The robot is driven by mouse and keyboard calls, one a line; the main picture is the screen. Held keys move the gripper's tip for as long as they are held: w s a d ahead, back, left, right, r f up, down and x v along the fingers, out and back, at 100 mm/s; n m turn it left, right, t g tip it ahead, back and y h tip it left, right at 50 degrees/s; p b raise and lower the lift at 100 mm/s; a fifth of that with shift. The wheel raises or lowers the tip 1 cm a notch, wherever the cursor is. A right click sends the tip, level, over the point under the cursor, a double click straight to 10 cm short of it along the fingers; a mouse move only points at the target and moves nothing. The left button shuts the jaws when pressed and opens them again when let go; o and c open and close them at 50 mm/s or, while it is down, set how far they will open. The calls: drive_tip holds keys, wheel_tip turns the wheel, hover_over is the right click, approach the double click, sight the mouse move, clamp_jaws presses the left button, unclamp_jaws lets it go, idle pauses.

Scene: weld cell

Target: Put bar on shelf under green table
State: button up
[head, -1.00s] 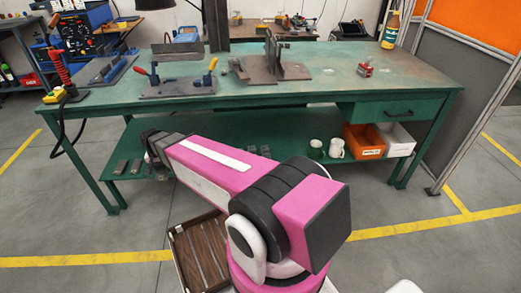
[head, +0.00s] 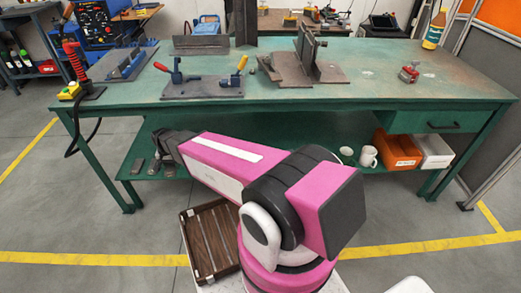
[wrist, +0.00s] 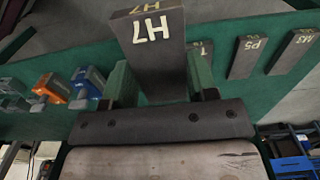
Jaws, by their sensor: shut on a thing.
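My gripper (wrist: 160,82) is shut on a dark grey bar (wrist: 158,60) marked H7, with a green finger on each side of it in the wrist view. The green table (head: 300,97) stands ahead in the head view. Its lower green shelf (head: 300,130) also fills much of the wrist view (wrist: 228,95). In the head view my arm reaches to the shelf's left part; the fingers and the held bar cannot be made out there. I cannot tell whether the held bar touches the shelf.
Other bars, including P5 (wrist: 247,57) and M3 (wrist: 292,50), lie on the shelf. Orange (wrist: 50,88) and blue (wrist: 88,82) items sit at left in the wrist view. White mugs (head: 368,156), an orange bin (head: 398,150) and a white bin (head: 435,152) occupy the shelf's right side.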

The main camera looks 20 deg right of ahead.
drive_tip(key=w+d+f, duration=0.2)
drive_tip(key=w, duration=0.1)
drive_tip(key=w+d+f, duration=0.2)
drive_tip(key=w+d, duration=0.1)
drive_tip(key=w+d+f, duration=0.2)
drive_tip(key=w+f, duration=0.1)
drive_tip(key=shift+d, duration=0.35)
drive_tip(key=shift+f, duration=1.95)
drive_tip(key=shift+f, duration=0.15)
drive_tip(key=o, duration=1.3)
drive_tip(key=shift+o, duration=0.2)
wheel_tip(320, 180, up, 8)
drive_tip(key=shift+f, duration=0.15)
